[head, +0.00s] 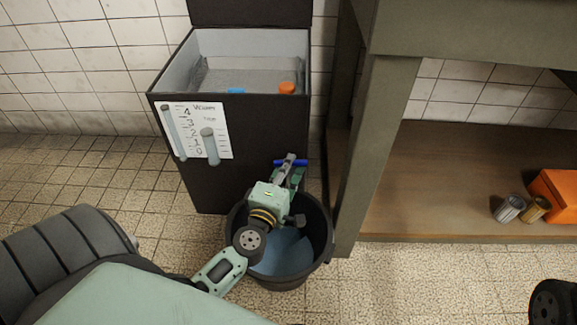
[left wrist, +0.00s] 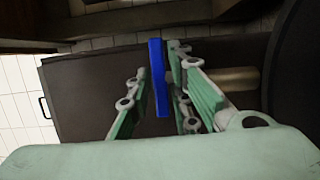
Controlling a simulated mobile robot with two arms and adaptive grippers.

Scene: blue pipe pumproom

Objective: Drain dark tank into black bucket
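The dark tank (head: 245,150) stands by the tiled wall with its lid up and clear liquid inside. A blue valve handle (head: 291,162) juts from its lower right front, above the black bucket (head: 327,235). The bucket stands on the floor and shows a blue-grey surface inside, perhaps liquid. My left gripper (head: 288,176) reaches over the bucket to the handle. In the left wrist view the blue handle (left wrist: 158,78) lies between the fingers of the left gripper (left wrist: 157,82), which are apart, with a small gap on the left side.
A white gauge panel (head: 195,130) is on the tank's front. An orange object (head: 287,88) and a blue one (head: 236,91) are in the tank. A wooden shelf unit (head: 450,185) at right holds two cans (head: 509,208) and an orange box (head: 557,194).

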